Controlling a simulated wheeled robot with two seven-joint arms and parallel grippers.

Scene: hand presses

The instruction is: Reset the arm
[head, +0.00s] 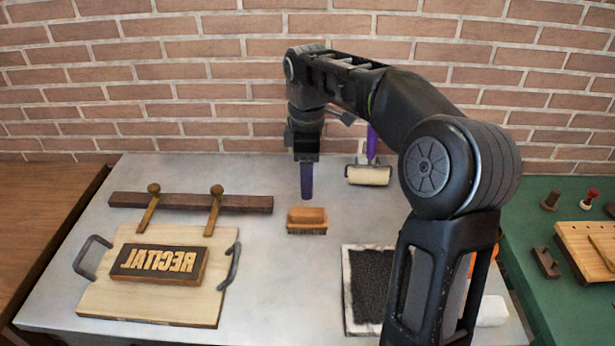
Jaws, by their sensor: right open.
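My right gripper (306,183), with purple fingers, points down above the grey table and is seen nearly edge-on, so the gap between its fingers does not show. A small wooden brush (307,218) lies on the table just below and in front of the fingertips in the picture; the gripper appears apart from it and empty. My right arm arches in from the lower right. My left gripper is out of view.
A roller (368,175) with a purple handle is right of the gripper. My arm partly covers a black ink slab (368,278). At left, a board (112,299) with two handles bears a mirrored RECITAL block (193,278), below a dark bar (248,203). A green surface (530,218) is at right.

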